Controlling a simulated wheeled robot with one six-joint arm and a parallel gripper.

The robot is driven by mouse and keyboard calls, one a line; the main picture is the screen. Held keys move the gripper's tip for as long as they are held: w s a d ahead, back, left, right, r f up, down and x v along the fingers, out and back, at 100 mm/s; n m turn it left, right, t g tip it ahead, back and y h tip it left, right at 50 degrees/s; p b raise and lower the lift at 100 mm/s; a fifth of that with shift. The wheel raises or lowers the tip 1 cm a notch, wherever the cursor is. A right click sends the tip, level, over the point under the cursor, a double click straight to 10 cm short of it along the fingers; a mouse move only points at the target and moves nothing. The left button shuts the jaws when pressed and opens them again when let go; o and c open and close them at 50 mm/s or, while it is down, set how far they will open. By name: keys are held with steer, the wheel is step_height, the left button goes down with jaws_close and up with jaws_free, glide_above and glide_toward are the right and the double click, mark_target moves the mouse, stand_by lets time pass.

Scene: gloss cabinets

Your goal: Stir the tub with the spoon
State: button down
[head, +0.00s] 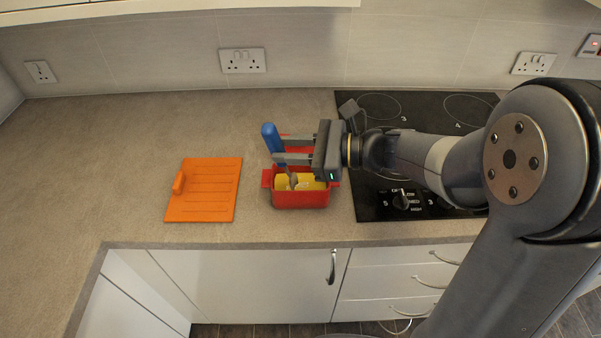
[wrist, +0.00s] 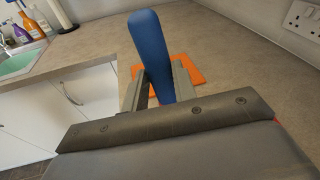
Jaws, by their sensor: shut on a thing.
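The red tub (head: 300,199) stands on the worktop just left of the hob, with yellow contents (head: 311,183) inside. The spoon has a blue handle (head: 270,136) and its grey lower end (head: 293,181) reaches down into the tub at the yellow contents. My gripper (head: 283,158) is above the tub, reaching in from the right, and is shut on the spoon's handle. In the wrist view the blue handle (wrist: 151,50) stands up between the two fingers.
An orange ridged board (head: 205,190) with a knob lies left of the tub. The black hob (head: 375,205) is to the right. In the wrist view, bottles (wrist: 28,22) stand by a green sink (wrist: 18,62). The worktop at far left is clear.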

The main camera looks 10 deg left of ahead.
steer(key=shift+s+d, duration=0.1)
steer(key=shift+s, duration=0.2)
steer(key=d, duration=0.1)
steer(key=w+d, duration=0.1)
steer(key=d, duration=0.1)
steer(key=shift+w+p, duration=0.15)
steer(key=shift+p, duration=0.2)
steer(key=a, duration=0.3)
steer(key=shift+w+a, duration=0.3)
steer(key=shift+s+d, duration=0.25)
steer(key=shift+s, duration=0.6)
steer(key=shift+w+d+p, duration=0.3)
steer(key=shift+w+d, duration=0.35)
step_height(320, 180, up, 9)
steer(key=p, duration=0.7)
